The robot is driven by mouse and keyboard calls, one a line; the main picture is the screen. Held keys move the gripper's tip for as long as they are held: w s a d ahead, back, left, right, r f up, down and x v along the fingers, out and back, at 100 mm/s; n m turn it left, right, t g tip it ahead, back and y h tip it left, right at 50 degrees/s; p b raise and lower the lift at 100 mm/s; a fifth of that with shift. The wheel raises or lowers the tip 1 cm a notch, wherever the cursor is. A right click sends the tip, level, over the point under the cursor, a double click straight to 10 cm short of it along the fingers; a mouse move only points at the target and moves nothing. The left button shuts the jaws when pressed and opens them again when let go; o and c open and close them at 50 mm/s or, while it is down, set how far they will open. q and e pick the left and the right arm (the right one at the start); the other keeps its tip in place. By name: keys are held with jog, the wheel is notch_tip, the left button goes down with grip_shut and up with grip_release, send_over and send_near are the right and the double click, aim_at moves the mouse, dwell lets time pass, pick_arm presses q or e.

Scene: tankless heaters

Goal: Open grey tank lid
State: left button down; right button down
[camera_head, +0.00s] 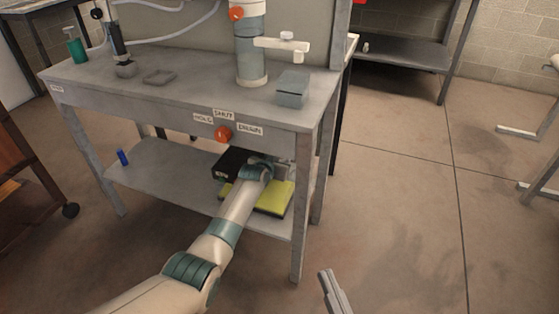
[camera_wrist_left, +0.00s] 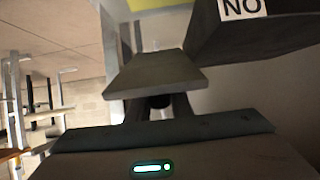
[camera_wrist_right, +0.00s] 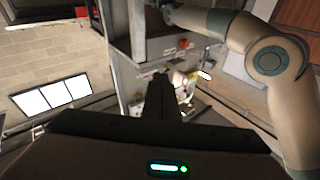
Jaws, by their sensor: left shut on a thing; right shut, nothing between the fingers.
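My left gripper (camera_head: 277,170) reaches under the tabletop to the lower shelf, beside a black box (camera_head: 232,163) and above a yellow-green flat thing (camera_head: 275,200). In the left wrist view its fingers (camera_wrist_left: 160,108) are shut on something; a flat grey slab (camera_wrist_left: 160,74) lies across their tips. I cannot tell whether this slab is the tank lid. A dark box (camera_wrist_left: 250,30) with a "NO" label is close by at the upper right. My right gripper (camera_wrist_right: 160,85) is shut and empty; in the head view it (camera_head: 328,285) is above the floor, right of the table.
The grey table (camera_head: 200,95) carries a green bottle (camera_head: 76,45), a grey-white cylinder (camera_head: 251,55) and a small grey box (camera_head: 292,90). An orange knob (camera_head: 223,134) is on its front. A blue item (camera_head: 122,157) stands on the lower shelf (camera_head: 165,175).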

pick_arm(q)
jog(key=shift+r, duration=0.15)
jog(key=shift+w+r, duration=0.2)
jog(key=shift+r, duration=0.05)
jog(key=shift+w+d+r, duration=0.1)
jog(key=shift+w+r, duration=0.15)
pick_arm(e)
jog(key=shift+w+d+f+g+h, duration=0.1)
jog(key=shift+w+f+g+h, duration=0.1)
jog(key=shift+f+g, duration=0.35)
jog(key=shift+w+d+f+g+h, duration=0.1)
jog(key=shift+f+g+h, duration=0.15)
jog(key=shift+f, duration=0.45)
pick_arm(q)
jog(key=shift+w+p, duration=0.1)
jog(key=shift+p, duration=0.2)
pick_arm(e)
jog(key=shift+f, duration=0.1)
pick_arm(q)
jog(key=c, duration=1.6)
grip_release()
jog(key=shift+d+f, duration=0.1)
pick_arm(e)
jog(key=shift+w, duration=0.1)
jog(key=shift+f, duration=0.1)
